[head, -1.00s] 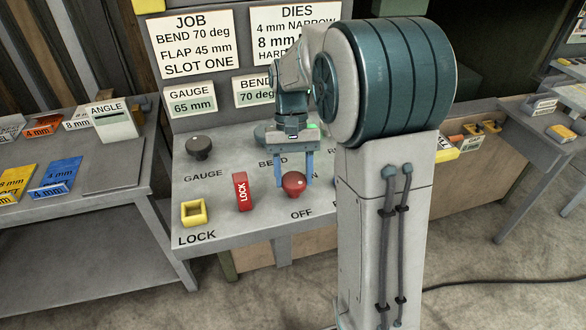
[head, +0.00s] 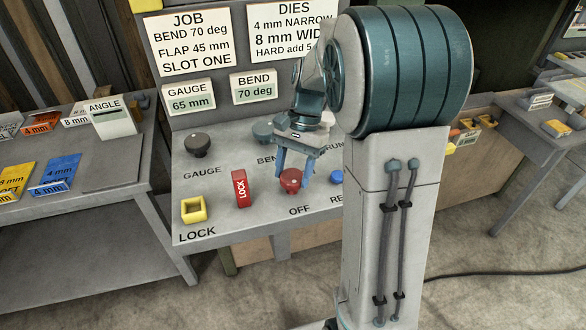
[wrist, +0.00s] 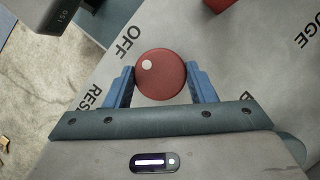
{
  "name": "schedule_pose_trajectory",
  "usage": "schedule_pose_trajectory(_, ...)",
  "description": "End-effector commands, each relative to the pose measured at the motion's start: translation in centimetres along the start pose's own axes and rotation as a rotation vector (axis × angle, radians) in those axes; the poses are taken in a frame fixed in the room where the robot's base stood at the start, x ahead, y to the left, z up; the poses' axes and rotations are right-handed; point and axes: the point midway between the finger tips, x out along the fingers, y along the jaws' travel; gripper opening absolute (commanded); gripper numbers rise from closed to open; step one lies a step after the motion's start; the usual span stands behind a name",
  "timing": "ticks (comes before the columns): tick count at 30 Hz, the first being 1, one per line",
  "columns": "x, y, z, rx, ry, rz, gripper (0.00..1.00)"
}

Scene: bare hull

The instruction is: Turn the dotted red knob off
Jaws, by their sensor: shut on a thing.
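The red knob (head: 291,180) with a white dot stands on the grey sloped panel (head: 215,165), behind the OFF label. In the wrist view the round red knob (wrist: 165,82) sits between my two blue fingers, and its white dot lies at the upper left, on the side of the OFF label (wrist: 130,43). My gripper (head: 293,178) reaches down over the knob, one finger on each side. In the wrist view my gripper (wrist: 160,84) is shut on the knob. The ON label is hidden in the head view.
A blue knob (head: 337,176) is close on the right. A dark GAUGE knob (head: 196,144) and a teal BEND knob (head: 264,131) are behind.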

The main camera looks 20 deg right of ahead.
Motion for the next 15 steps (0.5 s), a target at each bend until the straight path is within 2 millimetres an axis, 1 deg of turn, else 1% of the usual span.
schedule_pose_trajectory(13,-0.01,-0.05,0.01,0.010,0.000,-0.006,0.27)
schedule_pose_trajectory(14,-0.01,-0.05,0.01,0.010,0.000,-0.006,0.56)
schedule_pose_trajectory(15,-0.01,-0.04,0.01,0.010,0.000,-0.005,0.67)
